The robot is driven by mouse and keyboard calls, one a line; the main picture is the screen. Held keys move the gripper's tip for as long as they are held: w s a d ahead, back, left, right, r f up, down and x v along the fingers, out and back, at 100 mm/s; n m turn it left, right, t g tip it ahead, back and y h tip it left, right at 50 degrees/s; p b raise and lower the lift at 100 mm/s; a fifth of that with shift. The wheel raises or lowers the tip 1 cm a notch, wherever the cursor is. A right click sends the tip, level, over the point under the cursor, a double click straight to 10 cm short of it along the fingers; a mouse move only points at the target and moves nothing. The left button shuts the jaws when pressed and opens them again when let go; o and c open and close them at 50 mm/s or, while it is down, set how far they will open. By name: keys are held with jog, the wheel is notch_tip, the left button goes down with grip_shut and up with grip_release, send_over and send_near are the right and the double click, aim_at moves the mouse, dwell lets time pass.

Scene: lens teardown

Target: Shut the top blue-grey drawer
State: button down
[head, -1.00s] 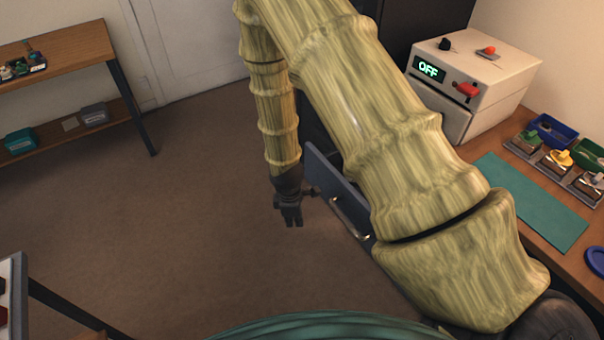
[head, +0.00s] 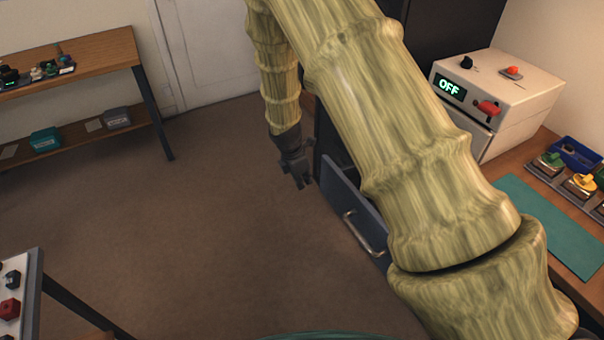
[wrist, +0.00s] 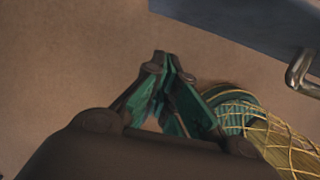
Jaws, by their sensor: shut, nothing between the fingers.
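The top blue-grey drawer (head: 340,193) stands pulled out from the cabinet beneath the workbench, in the middle of the head view. Its silver bar handle (head: 362,236) faces the open floor. My arm hides much of the drawer and its right end. My gripper (head: 303,183) is shut and empty, just off the far left end of the drawer front; I cannot tell whether it touches it. In the wrist view my gripper's fingertips (wrist: 166,66) meet over bare floor. The drawer front (wrist: 245,18) and handle (wrist: 301,72) show at upper right, apart from the fingers.
A white oven-like box (head: 490,98) reading OFF stands on the wooden workbench, beside a teal mat (head: 552,226) and several small parts in holders. A wooden shelf (head: 75,62) is at far left, a white-topped table (head: 32,300) at lower left. The floor between is clear.

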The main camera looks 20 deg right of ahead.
jog(key=d+f+p, duration=0.1)
jog(key=d+f, duration=0.3)
jog(key=d, duration=0.1)
jog(key=shift+w+f+p, duration=0.2)
jog(key=shift+f+p, duration=0.15)
jog(key=shift+p, duration=0.05)
jog(key=shift+d, duration=0.1)
